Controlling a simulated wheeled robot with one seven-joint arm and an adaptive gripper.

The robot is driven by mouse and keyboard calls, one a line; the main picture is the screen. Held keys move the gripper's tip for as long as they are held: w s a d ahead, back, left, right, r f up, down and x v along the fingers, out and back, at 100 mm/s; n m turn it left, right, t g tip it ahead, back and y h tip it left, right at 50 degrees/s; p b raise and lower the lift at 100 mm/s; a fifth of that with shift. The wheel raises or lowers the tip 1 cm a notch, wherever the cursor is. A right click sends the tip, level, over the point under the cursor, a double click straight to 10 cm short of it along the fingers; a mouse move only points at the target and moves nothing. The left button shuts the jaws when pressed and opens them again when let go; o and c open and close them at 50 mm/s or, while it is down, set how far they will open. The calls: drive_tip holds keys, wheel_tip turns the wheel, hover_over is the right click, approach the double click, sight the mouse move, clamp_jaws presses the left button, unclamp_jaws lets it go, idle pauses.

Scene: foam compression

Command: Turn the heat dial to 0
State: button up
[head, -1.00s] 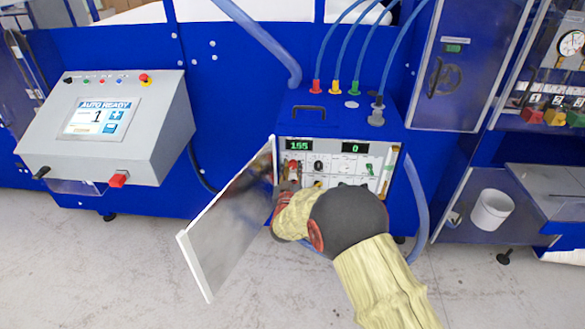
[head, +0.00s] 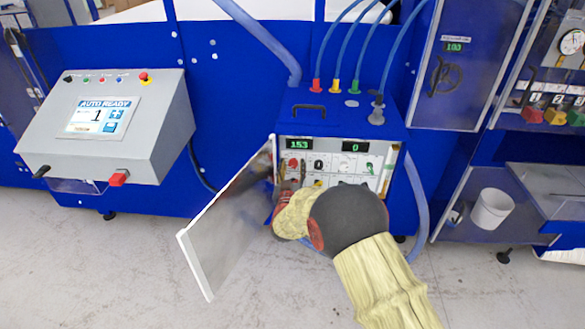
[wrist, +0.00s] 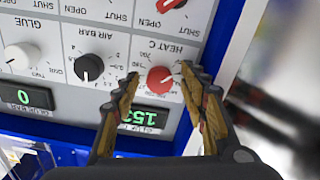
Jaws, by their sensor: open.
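The red heat dial (wrist: 160,80) shows in the wrist view under the label HEAT C, upside down on the white panel. Its white pointer mark is small, and I cannot read its setting exactly. My gripper (wrist: 160,74) is open, with one finger on each side of the dial. I cannot tell whether either finger touches it. The green heat display (wrist: 143,116) reads 153, partly hidden by a finger. In the head view, the heat dial (head: 294,161) is below the heat display (head: 298,144), with my gripper (head: 289,184) just below the dial.
A black air bar dial (wrist: 89,67) and a white glue dial (wrist: 19,56) sit beside the heat dial. The glue display (wrist: 24,97) reads 0. An open door (head: 228,225) stands left of the blue unit, close to my gripper.

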drive_tip(key=s, duration=1.2)
drive_tip(key=shift+a, duration=0.2)
